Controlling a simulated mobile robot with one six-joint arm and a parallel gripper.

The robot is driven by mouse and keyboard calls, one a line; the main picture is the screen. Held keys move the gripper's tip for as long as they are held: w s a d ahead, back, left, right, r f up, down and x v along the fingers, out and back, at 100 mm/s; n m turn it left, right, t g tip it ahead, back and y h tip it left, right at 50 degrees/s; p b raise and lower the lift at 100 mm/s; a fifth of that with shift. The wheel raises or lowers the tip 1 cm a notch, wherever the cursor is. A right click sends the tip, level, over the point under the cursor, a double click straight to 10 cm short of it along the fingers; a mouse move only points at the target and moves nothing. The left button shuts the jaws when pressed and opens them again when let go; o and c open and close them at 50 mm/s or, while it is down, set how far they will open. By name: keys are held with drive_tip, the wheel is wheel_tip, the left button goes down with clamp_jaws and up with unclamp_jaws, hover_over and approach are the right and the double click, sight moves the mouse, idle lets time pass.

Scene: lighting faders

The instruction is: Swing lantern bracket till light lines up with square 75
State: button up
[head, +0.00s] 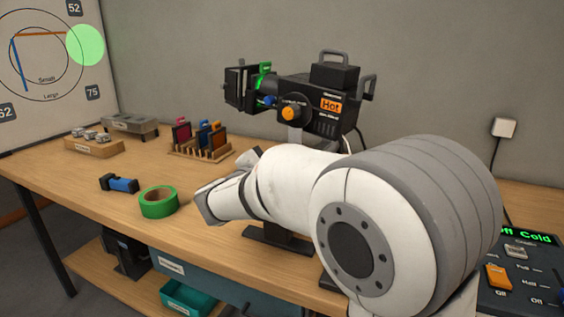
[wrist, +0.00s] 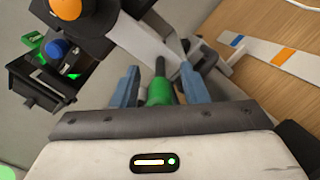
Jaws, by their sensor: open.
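The black lantern (head: 335,105) stands at the back of the bench, with an orange knob (head: 290,113) and a "Hot" label. It also shows in the wrist view (wrist: 95,18), at upper left. A grey bracket bar (wrist: 140,42) runs below it towards a green handle (wrist: 160,91). My gripper (wrist: 160,82) is open, its blue fingers on either side of the green handle; contact cannot be told. In the head view my arm hides the gripper. The green light (head: 85,45) falls on the wall chart's right side, between square 52 (head: 74,8) and square 75 (head: 93,92), touching neither.
Green tape (head: 158,202), a blue-and-black tool (head: 120,184) and a rack of coloured frames (head: 200,138) lie on the bench (head: 75,175) left of my arm. A fader desk (head: 520,270) is at lower right, its partly hidden display ending in "Cold". Bare bench shows at front left.

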drive_tip(key=shift+s, duration=0.1)
drive_tip(key=v, duration=0.7)
drive_tip(key=shift+s+a, duration=0.25)
drive_tip(key=shift+a, duration=0.05)
drive_tip(key=shift+s+f, duration=0.1)
